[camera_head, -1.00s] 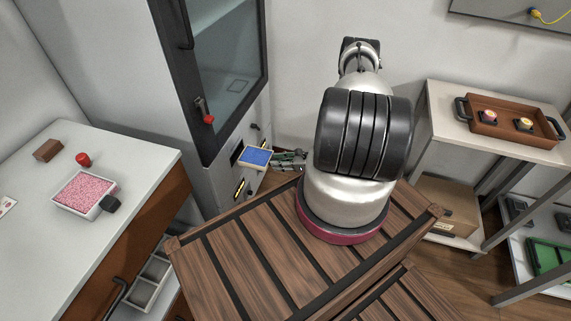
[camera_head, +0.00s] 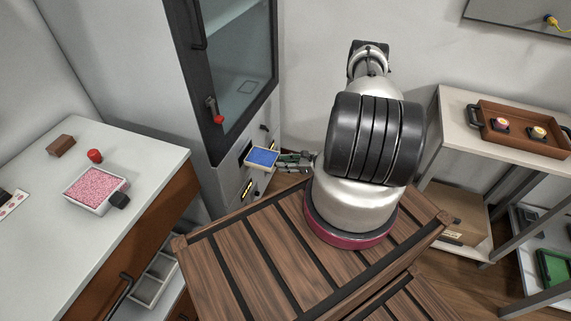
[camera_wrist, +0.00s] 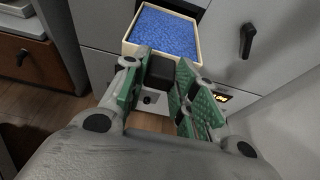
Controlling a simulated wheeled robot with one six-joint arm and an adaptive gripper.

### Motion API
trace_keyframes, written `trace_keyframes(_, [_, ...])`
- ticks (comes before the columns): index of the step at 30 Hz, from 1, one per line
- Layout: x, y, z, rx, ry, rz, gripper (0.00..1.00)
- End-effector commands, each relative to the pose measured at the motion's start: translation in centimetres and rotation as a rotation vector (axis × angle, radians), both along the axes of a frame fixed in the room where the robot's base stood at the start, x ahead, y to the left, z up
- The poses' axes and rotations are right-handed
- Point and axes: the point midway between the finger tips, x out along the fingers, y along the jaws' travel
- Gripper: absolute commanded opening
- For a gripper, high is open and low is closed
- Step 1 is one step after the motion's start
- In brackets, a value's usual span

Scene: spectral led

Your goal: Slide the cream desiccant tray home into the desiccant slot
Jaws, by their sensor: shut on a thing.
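The cream desiccant tray (camera_head: 250,165), filled with blue beads, is in front of the cabinet's lower panel, just right of the dark slot opening (camera_head: 244,151). In the wrist view the cream tray (camera_wrist: 198,44) is ahead of my fingers, its far end close to a dark opening (camera_wrist: 188,5) in the cabinet face. My gripper (camera_wrist: 160,77) is shut on the tray's black handle (camera_wrist: 160,68), with green-padded fingers on both sides. My gripper (camera_head: 292,161) also shows in the head view, right of the tray. How far the tray's far end is in the slot is not clear.
A similar tray of pink beads (camera_head: 94,187) sits on the left counter (camera_head: 150,158), near a red knob-like piece (camera_head: 95,156) and a brown block (camera_head: 61,145). A black cabinet handle (camera_wrist: 247,40) stands right of the tray. A wooden slatted top (camera_head: 240,245) fills the foreground.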

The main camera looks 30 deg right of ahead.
Motion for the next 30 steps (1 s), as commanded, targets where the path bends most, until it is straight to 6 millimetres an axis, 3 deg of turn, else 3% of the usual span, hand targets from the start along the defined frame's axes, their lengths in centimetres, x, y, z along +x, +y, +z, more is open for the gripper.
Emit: trace_keyframes(30, [2.7,2.1,0.0,0.0,-0.001,0.0,0.0])
